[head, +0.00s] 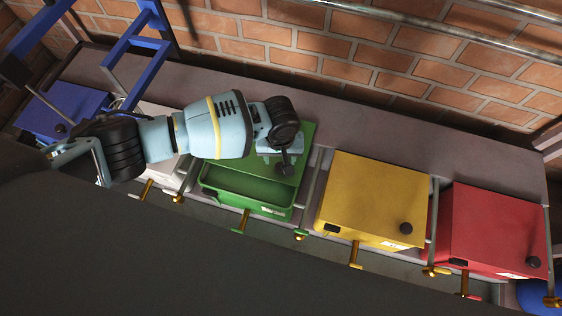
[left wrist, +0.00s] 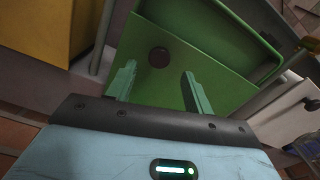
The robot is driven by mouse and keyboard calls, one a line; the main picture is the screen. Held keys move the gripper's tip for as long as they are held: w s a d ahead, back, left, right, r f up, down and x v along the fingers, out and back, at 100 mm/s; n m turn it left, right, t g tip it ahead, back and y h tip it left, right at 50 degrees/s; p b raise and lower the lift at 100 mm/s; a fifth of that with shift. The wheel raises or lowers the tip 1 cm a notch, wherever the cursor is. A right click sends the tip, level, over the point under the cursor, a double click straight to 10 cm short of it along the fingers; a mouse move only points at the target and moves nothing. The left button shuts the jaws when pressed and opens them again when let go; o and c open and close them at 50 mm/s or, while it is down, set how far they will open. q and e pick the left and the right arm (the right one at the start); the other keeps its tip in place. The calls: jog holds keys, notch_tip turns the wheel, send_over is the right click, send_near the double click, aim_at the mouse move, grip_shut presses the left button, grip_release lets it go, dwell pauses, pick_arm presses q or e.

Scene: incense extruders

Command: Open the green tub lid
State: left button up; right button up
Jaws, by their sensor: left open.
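The green tub (head: 243,209) stands in the row of tubs, with its front part uncovered and its hollow inside showing. Its green lid (head: 301,152) lies over the rear part and carries a dark round knob (head: 286,169). My left gripper (head: 279,148) is over the lid, behind the knob. In the left wrist view, my open left gripper (left wrist: 158,71) points at the green lid (left wrist: 208,68), and the knob (left wrist: 158,57) shows just past the fingertips, between their lines. I cannot tell whether the fingers touch the lid. My right gripper is not in view.
A yellow tub (head: 370,197) and a red tub (head: 495,230), both lidded, stand to the right. A blue tub (head: 62,108) is at the far left, near a blue frame (head: 135,45). Metal bars separate the tubs. A brick wall (head: 330,45) rises behind.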

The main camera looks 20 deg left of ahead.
aim_at(280, 164)
pick_arm(q)
notch_tip(280, 164, down, 4)
jog(key=shift+r+b, duration=0.1)
jog(key=shift+b, duration=0.6)
jog(key=shift+f, duration=0.3)
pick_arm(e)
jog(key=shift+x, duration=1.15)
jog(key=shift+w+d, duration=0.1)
pick_arm(q)
grip_shut()
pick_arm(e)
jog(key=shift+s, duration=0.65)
